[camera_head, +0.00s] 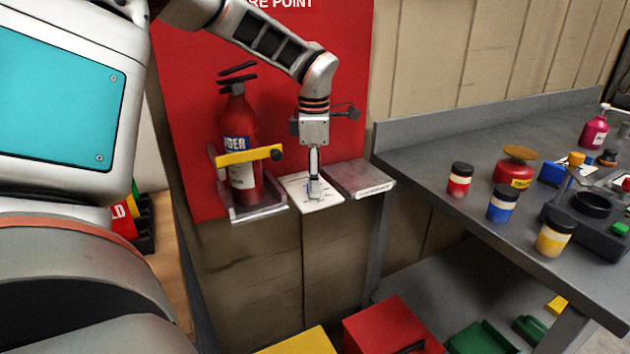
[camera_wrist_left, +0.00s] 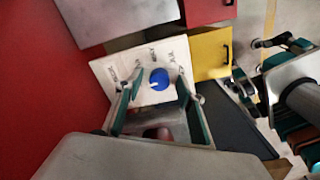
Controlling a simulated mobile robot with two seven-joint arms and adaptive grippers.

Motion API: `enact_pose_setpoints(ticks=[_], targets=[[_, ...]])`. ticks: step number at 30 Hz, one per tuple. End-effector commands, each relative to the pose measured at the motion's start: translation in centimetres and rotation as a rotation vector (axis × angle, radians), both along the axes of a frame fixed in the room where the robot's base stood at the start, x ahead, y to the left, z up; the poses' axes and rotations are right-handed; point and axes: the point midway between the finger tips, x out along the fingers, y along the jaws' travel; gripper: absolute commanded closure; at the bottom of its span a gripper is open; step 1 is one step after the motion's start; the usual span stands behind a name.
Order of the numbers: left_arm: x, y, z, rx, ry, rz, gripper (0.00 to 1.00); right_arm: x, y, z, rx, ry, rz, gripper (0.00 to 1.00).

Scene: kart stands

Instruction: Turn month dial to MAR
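The month dial is a blue round knob (camera_wrist_left: 159,79) with a white pointer mark, on a white plate (camera_wrist_left: 112,68) with month letters around it. The letters are too blurred to read surely. In the head view the plate (camera_head: 327,201) juts from the red board beside the fire extinguisher. My left gripper (camera_head: 314,188) points down over the plate and hides the knob there. In the wrist view its two fingers (camera_wrist_left: 160,88) are apart, one on each side of the knob. Whether they touch it cannot be told.
The fire extinguisher (camera_head: 238,150) stands in its bracket left of the plate. A grey shelf (camera_head: 360,178) adjoins the plate on the right. A grey bench (camera_head: 420,165) with several jars is further right. Red (camera_head: 385,325) and yellow boxes (camera_head: 300,343) are below.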

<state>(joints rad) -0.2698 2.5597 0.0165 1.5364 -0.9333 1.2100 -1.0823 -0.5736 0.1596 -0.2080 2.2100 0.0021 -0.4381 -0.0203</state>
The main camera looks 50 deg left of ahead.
Motion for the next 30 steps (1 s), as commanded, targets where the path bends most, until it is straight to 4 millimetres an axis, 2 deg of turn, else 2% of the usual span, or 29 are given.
enact_pose_setpoints(ticks=[8, 9, 13, 23, 30], targets=[[0.0, 0.0, -0.2, 0.000, -0.001, 0.000, 0.62, 0.6, 0.1, 0.6, 0.003, -0.015, 0.002, 1.00], [0.0, 0.0, -0.2, 0.000, -0.001, 0.000, 0.67, 0.7, 0.1, 0.6, 0.003, -0.017, 0.001, 1.00], [0.0, 0.0, -0.2, 0.000, -0.001, 0.000, 1.00, 0.9, 0.1, 0.7, 0.003, -0.021, 0.002, 1.00], [0.0, 0.0, -0.3, 0.000, 0.000, -0.023, 1.00, 0.4, 0.1, -0.1, 0.001, -0.006, 0.002, 1.00], [0.0, 0.0, -0.4, -0.003, 0.000, -0.138, 1.00, -0.2, 0.1, -0.7, 0.003, 0.008, 0.003, 1.00]])
